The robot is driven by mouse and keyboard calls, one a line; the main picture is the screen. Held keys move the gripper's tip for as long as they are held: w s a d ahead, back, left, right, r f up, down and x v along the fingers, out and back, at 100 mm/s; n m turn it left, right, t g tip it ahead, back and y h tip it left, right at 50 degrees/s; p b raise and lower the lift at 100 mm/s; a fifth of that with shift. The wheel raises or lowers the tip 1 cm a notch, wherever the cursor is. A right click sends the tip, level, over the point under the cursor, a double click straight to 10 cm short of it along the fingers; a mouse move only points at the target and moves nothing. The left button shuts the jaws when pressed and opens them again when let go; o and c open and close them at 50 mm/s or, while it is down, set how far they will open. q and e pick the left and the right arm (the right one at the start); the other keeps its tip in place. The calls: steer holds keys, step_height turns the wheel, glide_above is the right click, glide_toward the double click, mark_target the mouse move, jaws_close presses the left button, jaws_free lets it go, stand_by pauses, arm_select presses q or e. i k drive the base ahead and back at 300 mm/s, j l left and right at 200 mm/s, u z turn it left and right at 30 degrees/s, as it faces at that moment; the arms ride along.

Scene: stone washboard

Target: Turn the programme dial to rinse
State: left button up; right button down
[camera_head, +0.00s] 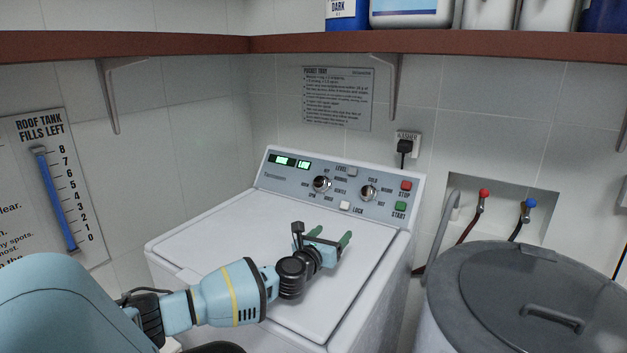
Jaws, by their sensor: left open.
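The washing machine (205,240) is white, with a grey control panel (290,178) along its back edge. My left gripper (331,235) is open and empty over the lid, in front of the panel. Its green fingertips point toward the panel and are apart from both knobs. My right gripper is not in view.
The panel also has green displays (290,162), a red stop button (406,185), a green start button (400,206) and white buttons. A grey lidded tub (500,290) stands at right. A brown shelf (450,44) with bottles runs above. The lid around my gripper is clear.

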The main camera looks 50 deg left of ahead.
mark_target(321, 183)
steer(key=i+j, duration=0.15)
steer(key=j, duration=0.25)
steer(key=i+j, duration=0.1)
steer(key=j, duration=0.3)
steer(key=i+j, duration=0.15)
steer(key=j, duration=0.25)
